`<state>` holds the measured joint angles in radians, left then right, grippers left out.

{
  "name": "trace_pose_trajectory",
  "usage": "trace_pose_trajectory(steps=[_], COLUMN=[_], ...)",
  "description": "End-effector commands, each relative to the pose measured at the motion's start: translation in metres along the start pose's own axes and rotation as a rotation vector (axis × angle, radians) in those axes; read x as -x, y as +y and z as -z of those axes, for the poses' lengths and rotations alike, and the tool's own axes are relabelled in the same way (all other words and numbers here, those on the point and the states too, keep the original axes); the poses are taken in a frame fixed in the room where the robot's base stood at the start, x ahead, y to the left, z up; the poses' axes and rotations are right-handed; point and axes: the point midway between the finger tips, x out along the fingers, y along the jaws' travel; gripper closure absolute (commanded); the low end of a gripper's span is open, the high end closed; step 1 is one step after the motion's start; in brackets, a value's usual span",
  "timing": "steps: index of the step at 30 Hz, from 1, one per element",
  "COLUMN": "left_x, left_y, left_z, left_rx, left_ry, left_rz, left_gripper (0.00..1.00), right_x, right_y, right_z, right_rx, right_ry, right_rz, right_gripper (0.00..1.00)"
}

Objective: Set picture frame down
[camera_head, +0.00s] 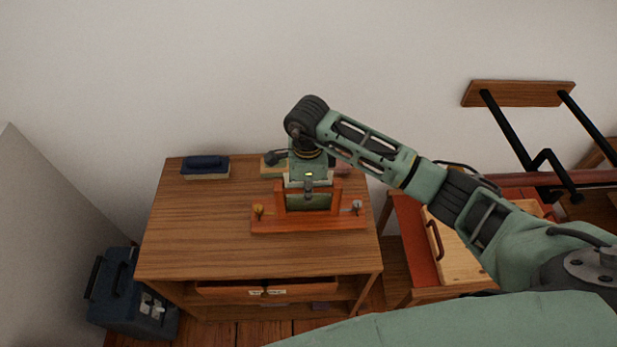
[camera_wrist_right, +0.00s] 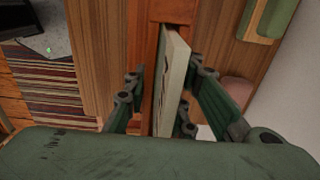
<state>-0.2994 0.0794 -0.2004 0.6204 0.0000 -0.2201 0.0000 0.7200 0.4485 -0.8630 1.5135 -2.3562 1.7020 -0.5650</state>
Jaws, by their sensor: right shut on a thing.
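The picture frame (camera_wrist_right: 177,75) shows in the right wrist view as a thin upright panel with a pale edge, between the fingers of my right gripper (camera_wrist_right: 158,105). A reddish wooden piece is right beside it. In the head view, my right gripper (camera_head: 308,186) points down over the dresser and is shut on the frame's top. The frame's lower part (camera_head: 308,203) looks dark green, between the uprights of a red-orange wooden stand (camera_head: 310,224). Whether the frame's lower edge touches the stand is hidden. My left gripper is not in view.
The wooden dresser (camera_head: 205,240) has a partly open-looking drawer (camera_head: 265,289) below. A dark brush-like block (camera_head: 206,167) lies at its back left, and a small block (camera_head: 272,168) sits behind my gripper. The left of the top is clear. A wall shelf (camera_head: 518,93) hangs at right.

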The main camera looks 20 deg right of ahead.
Motion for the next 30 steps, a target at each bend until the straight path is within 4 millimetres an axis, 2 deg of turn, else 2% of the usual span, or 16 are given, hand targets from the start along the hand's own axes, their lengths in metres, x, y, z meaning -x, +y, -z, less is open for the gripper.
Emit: trace_pose_trajectory(steps=[12,13,18,30], left_x=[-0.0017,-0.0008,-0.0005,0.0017], left_y=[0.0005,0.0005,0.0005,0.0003], left_z=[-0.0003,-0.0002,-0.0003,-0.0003], left_rx=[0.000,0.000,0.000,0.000], left_ry=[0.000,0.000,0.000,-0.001], left_rz=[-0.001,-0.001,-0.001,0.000], left_gripper=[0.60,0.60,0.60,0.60], right_x=[-0.0044,-0.0061,-0.0058,-0.0015], right_y=[-0.0025,-0.0006,-0.0005,-0.0010], right_z=[-0.0009,0.0003,0.0003,0.0002], right_rx=[0.001,0.001,0.001,0.001], right_ry=[-0.005,0.000,0.000,-0.001], right_rz=[0.008,0.002,0.002,0.003], right_gripper=[1.00,0.74,0.59,0.58])
